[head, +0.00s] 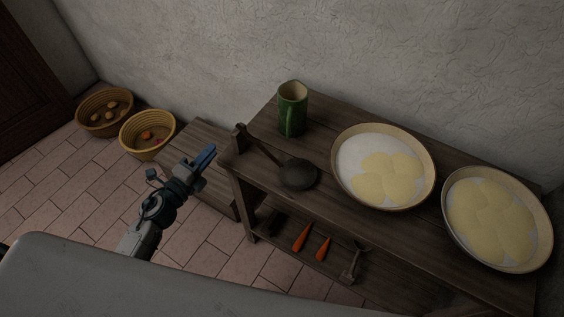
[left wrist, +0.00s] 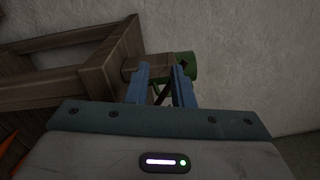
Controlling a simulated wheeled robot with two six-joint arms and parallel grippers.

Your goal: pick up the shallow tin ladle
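The shallow tin ladle (head: 298,174) is dark and lies on the wooden table top, its round bowl to the right and its thin handle running up and left toward the table's left end. My left gripper (head: 205,157) is left of the table end, apart from the ladle. In the left wrist view its two blue fingers (left wrist: 162,82) stand apart with a gap between them, so it is open and seems empty. My right gripper is not in view.
A green jug (head: 292,108) stands behind the ladle; part of it shows in the wrist view (left wrist: 186,64). A wide pan (head: 428,185) is right of the ladle, another (head: 546,240) farther right. A wooden post (head: 240,137) rises at the table's left end. Carrots (head: 302,238) lie below.

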